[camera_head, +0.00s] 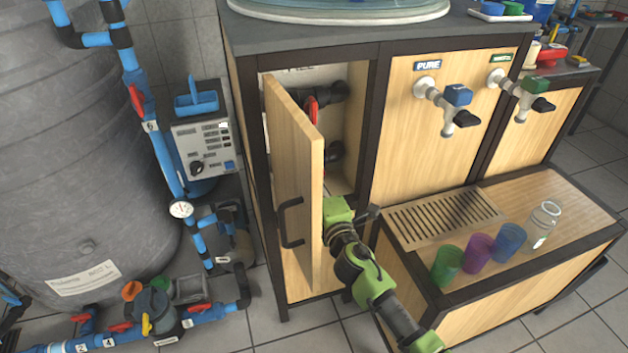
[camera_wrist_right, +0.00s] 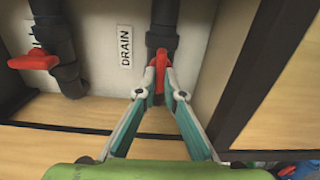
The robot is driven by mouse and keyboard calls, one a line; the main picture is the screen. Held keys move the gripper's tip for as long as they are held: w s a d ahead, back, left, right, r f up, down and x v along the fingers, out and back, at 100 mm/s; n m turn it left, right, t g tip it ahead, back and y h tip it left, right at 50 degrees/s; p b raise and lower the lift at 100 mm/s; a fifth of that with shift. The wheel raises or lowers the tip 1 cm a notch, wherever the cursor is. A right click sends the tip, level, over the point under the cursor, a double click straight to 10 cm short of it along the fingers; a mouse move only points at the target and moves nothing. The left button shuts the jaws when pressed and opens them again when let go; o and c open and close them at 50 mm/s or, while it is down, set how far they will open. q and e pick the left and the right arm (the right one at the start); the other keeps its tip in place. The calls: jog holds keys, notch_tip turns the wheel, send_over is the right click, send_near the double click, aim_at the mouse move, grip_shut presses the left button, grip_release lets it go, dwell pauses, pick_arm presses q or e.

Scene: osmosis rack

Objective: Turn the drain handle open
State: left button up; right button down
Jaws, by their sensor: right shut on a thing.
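In the right wrist view, the red drain handle (camera_wrist_right: 160,76) sits on a dark vertical pipe (camera_wrist_right: 163,22) beside a white DRAIN label (camera_wrist_right: 125,46). The handle looks roughly in line with the pipe. My right gripper (camera_wrist_right: 160,68) is shut on it, one finger on each side. In the head view, my green right arm (camera_head: 362,272) reaches up to the open cabinet; its fingers are hidden there. My left gripper is in neither view.
The cabinet door (camera_head: 295,185) stands open left of my right arm. A second red handle (camera_wrist_right: 34,60) lies across the neighbouring pipe. Several cups, including a green one (camera_head: 447,265), stand on the counter at right. A large grey tank (camera_head: 75,160) fills the left.

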jog(key=c, duration=2.2)
grip_release()
jog(key=shift+f, duration=0.1)
jog(key=shift+c, duration=0.2)
jog(key=shift+o, duration=0.5)
jog(key=v, duration=1.2)
